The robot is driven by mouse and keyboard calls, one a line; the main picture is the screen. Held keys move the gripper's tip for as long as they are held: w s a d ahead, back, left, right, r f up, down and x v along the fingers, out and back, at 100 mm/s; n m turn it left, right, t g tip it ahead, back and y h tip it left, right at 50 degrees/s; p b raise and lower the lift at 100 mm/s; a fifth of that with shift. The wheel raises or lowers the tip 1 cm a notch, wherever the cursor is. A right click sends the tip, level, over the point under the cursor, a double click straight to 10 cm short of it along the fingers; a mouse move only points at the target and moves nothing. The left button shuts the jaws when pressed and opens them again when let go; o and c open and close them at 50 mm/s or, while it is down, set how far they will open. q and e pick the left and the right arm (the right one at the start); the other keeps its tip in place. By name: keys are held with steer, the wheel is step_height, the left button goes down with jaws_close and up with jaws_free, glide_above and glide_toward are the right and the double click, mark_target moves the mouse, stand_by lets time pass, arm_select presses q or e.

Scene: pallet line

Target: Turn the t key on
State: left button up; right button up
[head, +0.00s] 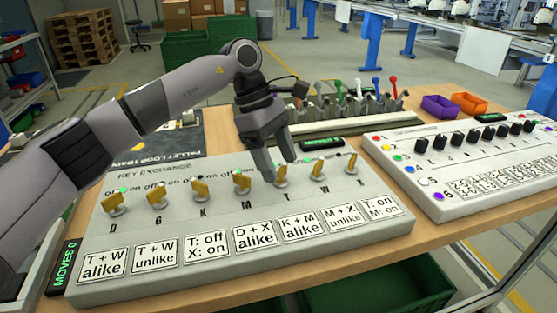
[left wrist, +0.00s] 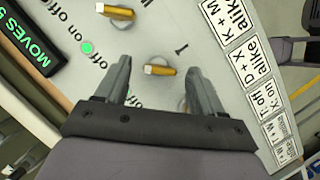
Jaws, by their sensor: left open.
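The white KEY EXCHANGE panel (head: 305,237) lies on the wooden table, with a row of brass-coloured keys above letters. The T key (head: 280,181) stands between the M key (head: 241,181) and the W key (head: 319,170). My left gripper (head: 279,170) is open, pointing down at the T key from just above. In the left wrist view, the T key (left wrist: 160,70) shows between and just beyond the parted fingertips. Contact cannot be told. The T key's setting is hard to tell because the fingers partly cover its on/off marks. My right gripper is not in view.
Rule cards (head: 206,246) line the panel's front edge. A MOVES 0 display (head: 65,264) stands at its left. Coloured levers (head: 340,88) stand behind, and a second panel with black knobs (head: 450,165) is at the right. Purple (head: 439,106) and orange (head: 468,103) bins sit behind it.

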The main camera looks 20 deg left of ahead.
arm_select(q)
steer(key=v, duration=0.6)
steer(key=shift+r, duration=0.25)
steer(key=shift+a, duration=0.1)
